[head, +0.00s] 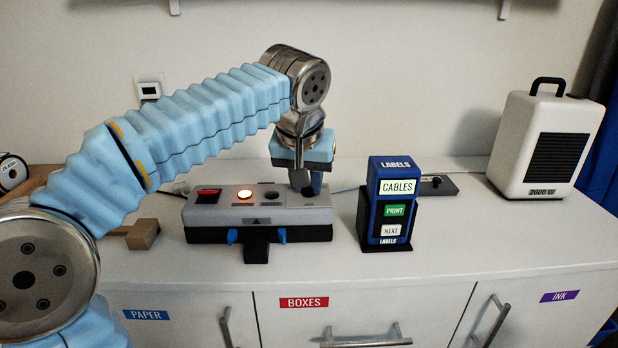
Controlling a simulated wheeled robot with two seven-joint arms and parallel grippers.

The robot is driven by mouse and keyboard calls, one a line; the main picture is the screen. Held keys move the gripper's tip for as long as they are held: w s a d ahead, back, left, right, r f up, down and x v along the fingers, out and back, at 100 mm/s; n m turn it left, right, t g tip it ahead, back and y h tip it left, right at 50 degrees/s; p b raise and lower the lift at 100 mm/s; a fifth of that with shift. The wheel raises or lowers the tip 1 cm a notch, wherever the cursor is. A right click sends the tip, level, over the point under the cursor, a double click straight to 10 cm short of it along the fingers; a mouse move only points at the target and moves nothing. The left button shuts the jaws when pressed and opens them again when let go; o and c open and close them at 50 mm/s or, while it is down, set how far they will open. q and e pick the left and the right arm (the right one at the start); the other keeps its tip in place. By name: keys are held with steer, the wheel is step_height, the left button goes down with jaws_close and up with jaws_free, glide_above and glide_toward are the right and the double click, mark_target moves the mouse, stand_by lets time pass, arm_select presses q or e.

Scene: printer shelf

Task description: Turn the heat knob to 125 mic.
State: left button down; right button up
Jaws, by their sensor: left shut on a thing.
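A grey laminator-like machine (214,216) stands on the white counter, with a red switch (208,194), a glowing lamp (244,195) and a dark round part (271,195) along its top. My left gripper (310,188) points down at the right end of this top. It is shut on a dark knob there, which the fingers mostly cover. The knob's pointer and the setting marks are too small or hidden to read. My right gripper is not in view.
A blue label printer (396,168) reading CABLES stands just right of the machine. A white 2000 W heater (541,140) and a dark power strip (440,187) are farther right. A cardboard-coloured block (143,234) lies left. The front counter (480,235) is clear.

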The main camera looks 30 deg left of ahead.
arm_select(q)
steer(key=m, duration=0.1)
steer(key=m+h, duration=0.1)
steer(key=m, duration=0.2)
steer(key=shift+a+m+h+p, duration=0.25)
steer(key=shift+m+h+p, duration=0.05)
steer(key=shift+h, duration=0.1)
steer(key=shift+a+m+g+h, duration=0.15)
steer(key=shift+m+h, duration=0.25)
steer(key=shift+m, duration=0.75)
steer(key=shift+m+g+h, duration=0.15)
steer(key=shift+m+h, duration=0.25)
steer(key=shift+m, duration=0.75)
steer(key=c, duration=0.9)
jaws_free()
steer(key=shift+c, duration=0.2)
steer(key=v, duration=1.3)
steer(key=shift+a+r, duration=0.2)
steer(key=shift+r, duration=0.1)
steer(key=shift+s, duration=0.15)
